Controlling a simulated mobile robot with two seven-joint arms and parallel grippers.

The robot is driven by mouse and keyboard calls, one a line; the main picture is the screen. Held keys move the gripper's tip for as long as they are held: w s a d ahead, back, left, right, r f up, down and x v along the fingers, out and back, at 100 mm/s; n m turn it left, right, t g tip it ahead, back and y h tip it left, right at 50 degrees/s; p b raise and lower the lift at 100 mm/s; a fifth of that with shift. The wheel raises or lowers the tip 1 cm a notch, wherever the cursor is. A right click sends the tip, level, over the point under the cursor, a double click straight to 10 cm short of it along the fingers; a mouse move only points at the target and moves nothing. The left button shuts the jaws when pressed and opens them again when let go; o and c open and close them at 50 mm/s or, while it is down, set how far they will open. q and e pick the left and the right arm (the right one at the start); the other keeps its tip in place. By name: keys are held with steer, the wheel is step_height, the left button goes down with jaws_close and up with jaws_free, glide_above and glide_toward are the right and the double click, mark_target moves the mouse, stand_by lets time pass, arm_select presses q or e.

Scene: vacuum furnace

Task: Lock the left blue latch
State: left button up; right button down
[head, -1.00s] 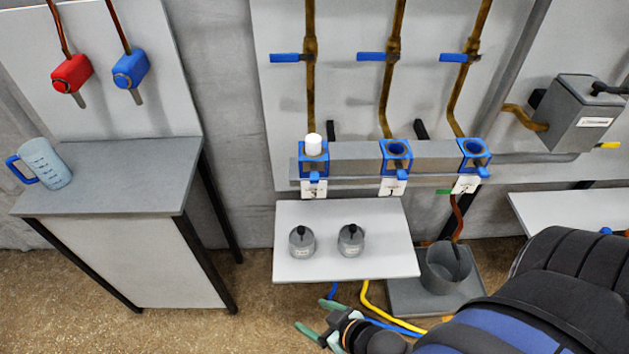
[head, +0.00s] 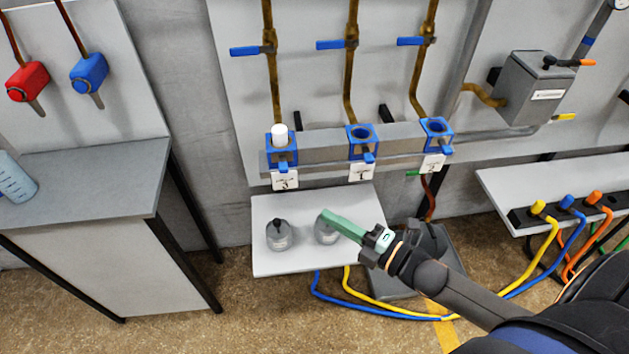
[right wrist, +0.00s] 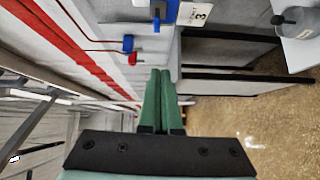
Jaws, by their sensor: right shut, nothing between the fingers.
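The left blue holder (head: 281,157) sits at the left end of the grey rail, with a white cylinder (head: 280,135) in its top. Its blue latch (head: 284,167) hangs at the front, above a white label. In the right wrist view a blue latch (right wrist: 156,26) shows at the top edge beside a label marked 3 (right wrist: 196,14). My right gripper (head: 326,215) has green fingers, shut and empty. In the head view it lies below and right of the latch, overlapping the right grey pot, apart from the latch. It also shows in the right wrist view (right wrist: 160,74). My left gripper is out of view.
Two similar blue holders stand right along the grey rail (head: 320,143). A white shelf (head: 262,262) below carries two grey pots with black knobs. Blue-handled valves sit on the pipes above. A grey table (head: 80,185) stands at left. Hoses lie on the floor.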

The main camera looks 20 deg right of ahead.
steer(key=shift+d+r+n, duration=0.15)
steer(key=shift+r+n, duration=0.15)
steer(key=shift+n, duration=0.1)
glide_toward(281, 172)
steer(key=w+a, duration=0.4)
steer(key=shift+w+d+f+p, duration=0.1)
steer(key=shift+w+d+p, duration=0.35)
steer(key=shift+w, duration=0.15)
steer(key=shift+w, duration=0.1)
